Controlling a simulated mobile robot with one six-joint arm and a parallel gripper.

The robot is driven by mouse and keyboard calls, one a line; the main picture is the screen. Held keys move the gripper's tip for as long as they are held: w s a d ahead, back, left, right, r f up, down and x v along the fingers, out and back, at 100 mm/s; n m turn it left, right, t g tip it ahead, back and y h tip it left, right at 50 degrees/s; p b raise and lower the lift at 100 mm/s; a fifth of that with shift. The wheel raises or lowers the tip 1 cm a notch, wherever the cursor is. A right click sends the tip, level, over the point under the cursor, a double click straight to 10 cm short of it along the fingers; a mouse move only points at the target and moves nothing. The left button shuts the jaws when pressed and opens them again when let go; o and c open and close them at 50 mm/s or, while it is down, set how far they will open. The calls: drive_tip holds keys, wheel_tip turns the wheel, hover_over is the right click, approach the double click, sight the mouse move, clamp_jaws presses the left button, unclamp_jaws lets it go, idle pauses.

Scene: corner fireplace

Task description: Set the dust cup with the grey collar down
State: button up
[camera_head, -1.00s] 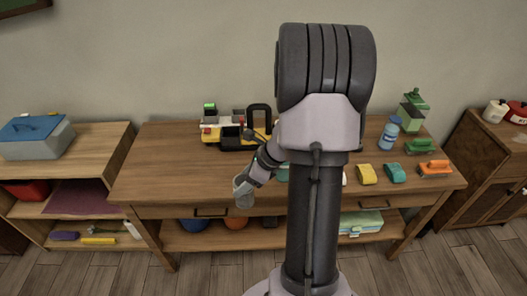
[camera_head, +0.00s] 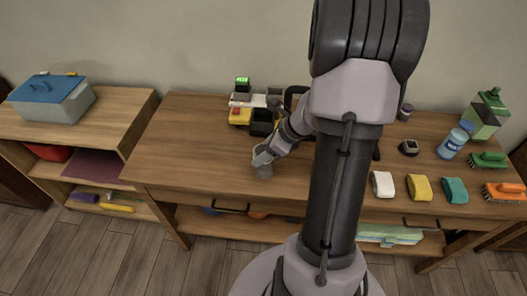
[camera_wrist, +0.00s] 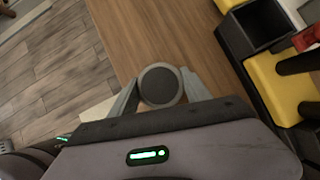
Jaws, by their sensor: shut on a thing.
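The dust cup (camera_head: 263,170) is a small grey cup with a lighter collar. My gripper (camera_head: 266,156) is shut on it, over the left front part of the wooden table (camera_head: 200,150). In the wrist view the cup (camera_wrist: 160,86) shows as a dark round top inside a grey ring, with one finger on each side. The cup looks upright. I cannot tell whether its base touches the tabletop.
White (camera_head: 382,184), yellow (camera_head: 419,188) and teal (camera_head: 454,190) pads line the right front, near brushes (camera_head: 504,191) and a blue bottle (camera_head: 455,140). The tabletop left of the cup is bare.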

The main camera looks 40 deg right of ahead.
drive_tip(key=o, duration=1.4)
drive_tip(key=shift+r+p, duration=0.35)
drive_tip(key=shift+p, duration=0.05)
drive_tip(key=p+v, duration=0.6)
drive_tip(key=v, duration=0.6)
drive_tip(key=w+a+r+n+g, duration=0.1)
drive_tip(key=a+r+n, duration=0.35)
drive_tip(key=a, duration=0.25)
drive_tip(key=w+a+r+n, duration=0.2)
drive_tip(key=a+r+n, duration=0.2)
drive_tip(key=a+n, duration=0.3)
drive_tip(key=s+a+r+n, duration=0.2)
drive_tip(key=s+a+n, duration=0.1)
drive_tip(key=a+n, duration=0.2)
drive_tip(key=s+a+r+n, duration=0.2)
drive_tip(key=s+a+n, duration=0.1)
drive_tip(key=a+n, duration=0.2)
drive_tip(key=s+a+r+n, duration=0.2)
drive_tip(key=s+a+n, duration=0.1)
drive_tip(key=a+n, duration=0.2)
drive_tip(key=shift+s+a+r+t+h+b, duration=0.3)
drive_tip(key=shift+a+r+t+h, duration=0.1)
drive_tip(key=shift+a, duration=0.15)
